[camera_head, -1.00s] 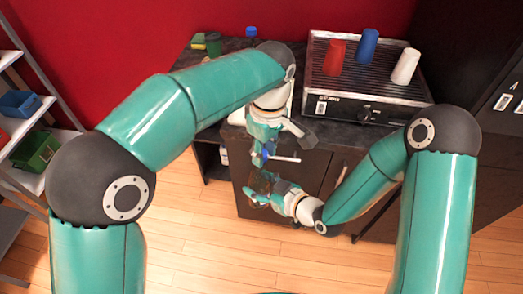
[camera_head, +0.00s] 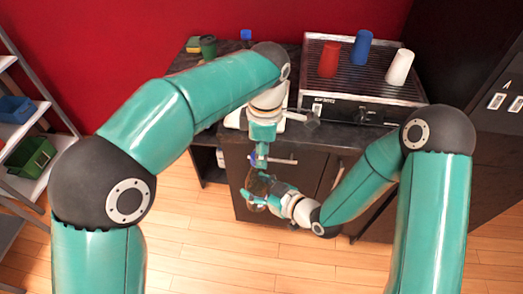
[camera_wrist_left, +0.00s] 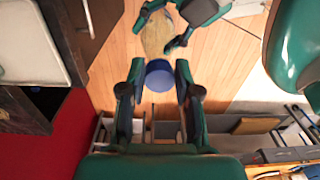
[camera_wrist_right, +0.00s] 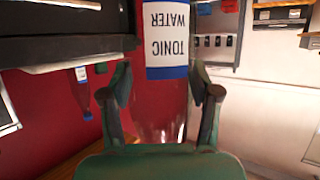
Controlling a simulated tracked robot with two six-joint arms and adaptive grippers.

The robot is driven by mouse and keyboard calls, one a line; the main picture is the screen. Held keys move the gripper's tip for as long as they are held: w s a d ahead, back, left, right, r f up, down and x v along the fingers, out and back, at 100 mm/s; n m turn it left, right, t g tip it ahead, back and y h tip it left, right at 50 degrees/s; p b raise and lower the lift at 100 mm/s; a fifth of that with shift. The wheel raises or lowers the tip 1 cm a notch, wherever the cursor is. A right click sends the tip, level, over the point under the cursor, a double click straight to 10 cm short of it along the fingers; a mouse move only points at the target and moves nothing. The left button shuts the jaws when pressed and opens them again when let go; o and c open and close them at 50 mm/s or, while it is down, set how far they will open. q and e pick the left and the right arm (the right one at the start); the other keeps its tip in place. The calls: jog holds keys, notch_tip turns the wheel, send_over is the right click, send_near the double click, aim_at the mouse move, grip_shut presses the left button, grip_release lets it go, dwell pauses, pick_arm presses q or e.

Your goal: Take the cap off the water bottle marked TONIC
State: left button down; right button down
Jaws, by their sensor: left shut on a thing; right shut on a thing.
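The water bottle (camera_wrist_right: 166,40) fills the middle of the right wrist view, its white and blue label reading TONIC WATER upside down. My right gripper (camera_wrist_right: 160,82) is shut on the clear bottle body. In the head view the bottle (camera_head: 257,187) is small and partly covered by that gripper. The blue cap (camera_wrist_left: 160,75) is between the fingers of my left gripper (camera_head: 262,160), which is shut on it above the right gripper. In the left wrist view the cap lies against the end of the bottle (camera_wrist_left: 156,36). I cannot tell whether it is loose.
Both grippers are in front of the dark counter (camera_head: 345,138), above the wooden floor. A rack (camera_head: 366,75) holds red, blue and white cups. Another blue-capped bottle (camera_head: 246,37) and a green cup (camera_head: 208,45) stand at the counter's back. Shelves with bins are at left.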

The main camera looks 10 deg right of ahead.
pick_arm(q)
jog(key=shift+d+r, duration=0.1)
jog(key=shift+d, duration=0.05)
jog(key=shift+r, duration=1.05)
